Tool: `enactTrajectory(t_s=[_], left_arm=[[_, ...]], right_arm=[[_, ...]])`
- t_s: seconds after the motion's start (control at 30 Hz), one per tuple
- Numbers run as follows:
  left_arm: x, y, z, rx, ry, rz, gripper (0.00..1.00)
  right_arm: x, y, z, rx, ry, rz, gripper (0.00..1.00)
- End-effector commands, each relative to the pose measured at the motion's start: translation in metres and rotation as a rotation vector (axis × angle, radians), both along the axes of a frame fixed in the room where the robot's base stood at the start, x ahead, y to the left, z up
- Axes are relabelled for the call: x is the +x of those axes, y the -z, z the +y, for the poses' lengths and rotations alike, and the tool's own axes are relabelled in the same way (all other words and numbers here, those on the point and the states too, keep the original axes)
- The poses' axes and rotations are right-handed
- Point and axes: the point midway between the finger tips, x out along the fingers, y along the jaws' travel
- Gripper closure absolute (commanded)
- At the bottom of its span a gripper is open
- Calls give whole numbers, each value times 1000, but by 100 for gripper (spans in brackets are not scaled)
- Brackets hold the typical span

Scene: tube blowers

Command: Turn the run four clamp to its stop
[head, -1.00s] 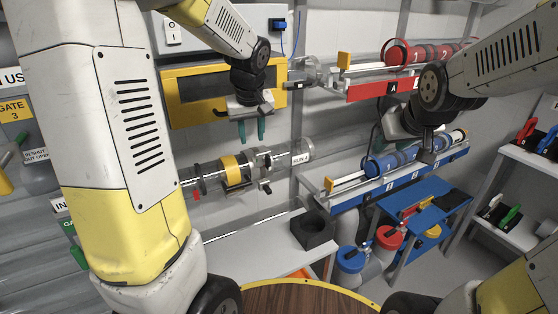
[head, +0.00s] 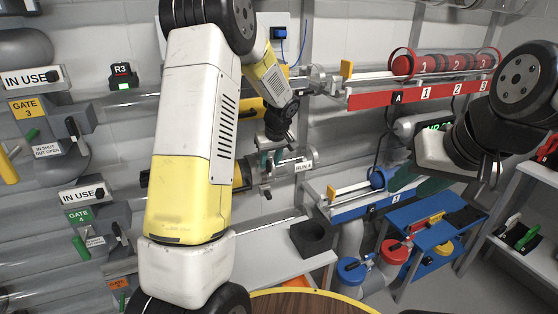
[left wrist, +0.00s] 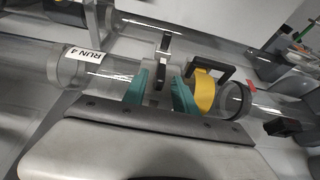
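The run four tube carries a white "RUN 4" label in the left wrist view (left wrist: 83,55); the label also shows in the head view (head: 303,165). The run four clamp (left wrist: 161,62) is a grey piece with a dark upright lever on the clear tube. My left gripper (left wrist: 160,88) has its teal fingers on either side of the clamp, spread apart; whether they touch it is unclear. My right gripper (head: 418,182) is open and empty, in front of the blue rack.
A yellow collar with a black handle (left wrist: 205,88) is beside the clamp. A red rack (head: 400,97) holds red numbered canisters. A blue rack (head: 350,208) lies below it. A black block (head: 312,238) stands on the shelf. Gate levers and "IN USE" signs (head: 32,78) are left.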

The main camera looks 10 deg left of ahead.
Motion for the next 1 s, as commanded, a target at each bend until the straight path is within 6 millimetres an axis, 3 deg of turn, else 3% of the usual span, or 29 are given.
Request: enactTrajectory(t_s=[0.2, 0.5, 0.53, 0.7, 1.0], left_arm=[[8, 22, 5, -1, 0, -1, 66], [9, 25, 6, 0, 0, -1, 66], [9, 25, 6, 0, 0, -1, 68], [9, 25, 6, 0, 0, -1, 100], [9, 25, 5, 8, 2, 4, 100]], right_arm=[[0, 0, 0, 0, 0, -1, 60], [0, 0, 0, -1, 1, -1, 60], [0, 0, 0, -1, 1, -1, 60], [0, 0, 0, -1, 1, -1, 60], [0, 0, 0, -1, 1, -1, 60]])
